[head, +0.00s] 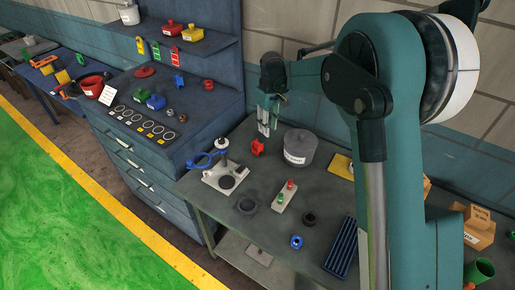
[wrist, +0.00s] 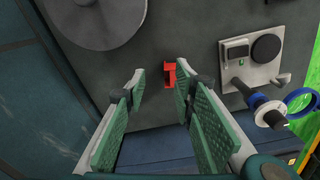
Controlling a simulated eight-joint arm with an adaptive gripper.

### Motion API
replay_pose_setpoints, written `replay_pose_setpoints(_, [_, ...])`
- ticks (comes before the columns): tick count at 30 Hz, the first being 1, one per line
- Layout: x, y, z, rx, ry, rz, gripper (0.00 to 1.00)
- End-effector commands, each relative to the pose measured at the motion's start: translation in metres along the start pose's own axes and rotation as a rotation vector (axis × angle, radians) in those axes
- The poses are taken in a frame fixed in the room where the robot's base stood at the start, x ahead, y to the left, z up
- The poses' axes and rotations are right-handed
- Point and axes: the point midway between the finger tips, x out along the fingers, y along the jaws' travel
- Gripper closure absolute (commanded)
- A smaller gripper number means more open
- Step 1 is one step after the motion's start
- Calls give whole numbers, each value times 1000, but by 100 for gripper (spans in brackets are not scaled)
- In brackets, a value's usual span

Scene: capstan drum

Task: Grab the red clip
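The red clip (head: 258,147) stands on the grey workbench (head: 235,217), left of the grey drum. In the wrist view the red clip (wrist: 169,76) shows just beyond my fingertips, close to the right one, which may hide a small part of its edge. My gripper (head: 268,121) hangs above the bench near the clip, pointing down. In the wrist view my gripper (wrist: 160,82) is open, its green-padded fingers apart with nothing between them.
The grey drum (head: 299,146) with a white label stands right of the clip. A white-based fixture (head: 225,179) with a blue-ringed part is at left. A small box with red and green buttons (head: 285,197) lies in front. A blue cabinet (head: 150,115) stands left.

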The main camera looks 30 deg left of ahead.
Motion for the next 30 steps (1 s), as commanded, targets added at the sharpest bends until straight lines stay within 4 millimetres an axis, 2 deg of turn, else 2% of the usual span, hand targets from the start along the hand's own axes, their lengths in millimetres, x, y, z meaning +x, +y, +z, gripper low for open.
replay_pose_setpoints(3, [21,-14,-20,-36,-14,-9,73])
replay_pose_setpoints(10, [43,-30,-41,-77,-30,-19,73])
replay_pose_setpoints(24, [48,-32,-43,-83,-33,-20,73])
replay_pose_setpoints(30, [61,-32,-43,-82,-33,-20,73])
